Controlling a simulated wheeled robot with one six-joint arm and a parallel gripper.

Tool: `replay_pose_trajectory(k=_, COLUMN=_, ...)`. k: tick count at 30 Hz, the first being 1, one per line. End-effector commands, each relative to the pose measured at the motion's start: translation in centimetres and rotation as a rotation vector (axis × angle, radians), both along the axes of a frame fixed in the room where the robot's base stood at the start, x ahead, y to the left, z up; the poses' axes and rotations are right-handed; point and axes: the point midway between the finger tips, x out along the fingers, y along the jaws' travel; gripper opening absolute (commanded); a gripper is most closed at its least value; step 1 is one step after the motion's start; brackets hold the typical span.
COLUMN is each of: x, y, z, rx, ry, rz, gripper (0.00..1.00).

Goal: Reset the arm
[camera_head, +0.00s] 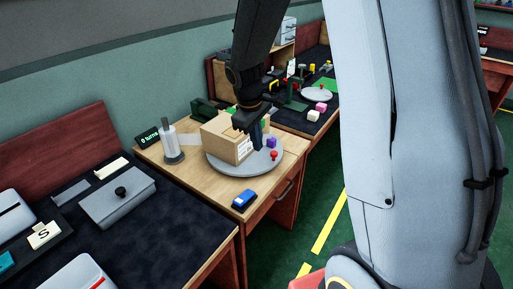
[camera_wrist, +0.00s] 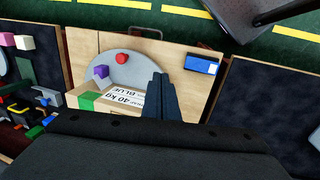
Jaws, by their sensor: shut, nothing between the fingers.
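My gripper (camera_head: 257,140) reaches down from above over the round grey turntable (camera_head: 222,167) on the wooden desk. In the wrist view its fingers (camera_wrist: 160,97) are together with nothing between them. They are in front of part of a cardboard box (camera_wrist: 118,104), which has a label reading "40 KG" and "BLUE" and a green patch. The box also shows in the head view (camera_head: 222,142), on the turntable beside my gripper. Whether the fingers touch the box cannot be told.
A purple cube (camera_head: 271,143) and a red knob (camera_head: 274,155) are by the turntable's right side. A blue device (camera_head: 244,199) lies at the desk's front. A grey post (camera_head: 170,143) and a "0 turns" display (camera_head: 148,138) stand at left. Dark-topped desks (camera_head: 150,225) adjoin; green floor is open.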

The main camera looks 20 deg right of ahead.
Motion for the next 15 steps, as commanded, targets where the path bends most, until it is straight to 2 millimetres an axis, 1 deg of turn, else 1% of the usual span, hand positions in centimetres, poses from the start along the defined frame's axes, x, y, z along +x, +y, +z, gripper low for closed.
replay_pose_trajectory(k=13, x=-0.1, y=0.0, z=0.0, rx=0.0, ry=0.0, rz=-0.002, gripper=0.0)
replay_pose_trajectory(k=15, x=-1.4, y=0.2, z=0.4, rx=0.018, ry=-0.005, rz=-0.041, gripper=0.0)
